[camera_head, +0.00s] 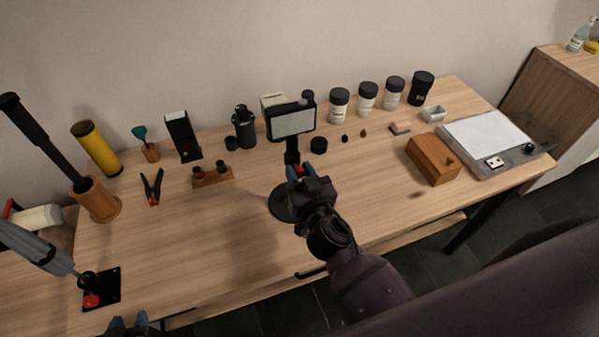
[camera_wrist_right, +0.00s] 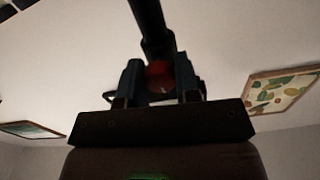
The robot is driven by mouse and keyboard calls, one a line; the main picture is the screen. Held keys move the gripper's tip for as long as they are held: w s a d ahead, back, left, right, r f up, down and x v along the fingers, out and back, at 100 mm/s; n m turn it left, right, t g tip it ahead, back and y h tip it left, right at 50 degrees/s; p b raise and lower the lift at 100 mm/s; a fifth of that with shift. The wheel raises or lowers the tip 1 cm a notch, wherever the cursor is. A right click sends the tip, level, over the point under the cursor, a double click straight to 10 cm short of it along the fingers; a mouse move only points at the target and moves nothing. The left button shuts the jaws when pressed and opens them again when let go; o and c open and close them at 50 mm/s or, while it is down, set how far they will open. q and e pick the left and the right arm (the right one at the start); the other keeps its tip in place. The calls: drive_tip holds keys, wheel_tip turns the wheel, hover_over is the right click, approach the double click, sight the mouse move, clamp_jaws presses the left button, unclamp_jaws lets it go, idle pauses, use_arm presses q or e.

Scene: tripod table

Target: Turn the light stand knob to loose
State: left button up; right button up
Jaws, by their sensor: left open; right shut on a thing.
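The light stand (camera_head: 284,204) stands on the table near its middle, with a round black base, a black post and a light panel (camera_head: 293,122) on top. Its red knob (camera_head: 299,170) sits on the post below the panel. My right gripper (camera_head: 298,173) is at the knob and hides most of it. In the right wrist view, the red knob (camera_wrist_right: 159,76) lies between the two fingers of my right gripper (camera_wrist_right: 159,84), which are shut on it, with the dark post behind. My left gripper (camera_head: 128,326) is open at the bottom edge, mostly out of frame, far from the stand.
A lamp-like grey arm on a black plate (camera_head: 100,289) stands at the left front. A wooden rack (camera_head: 212,177) and pliers (camera_head: 152,187) lie left of the stand. Several jars stand at the back; a wooden box (camera_head: 432,158) is right.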

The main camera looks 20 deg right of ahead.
drive_tip(key=n, duration=0.9)
drive_tip(key=shift+n, duration=0.3)
drive_tip(key=n, duration=0.3)
drive_tip(key=shift+n, duration=0.4)
drive_tip(key=n, duration=0.3)
drive_tip(key=shift+n, duration=0.3)
drive_tip(key=n, duration=0.3)
drive_tip(key=shift+p, duration=0.35)
drive_tip(key=shift+n, duration=0.3)
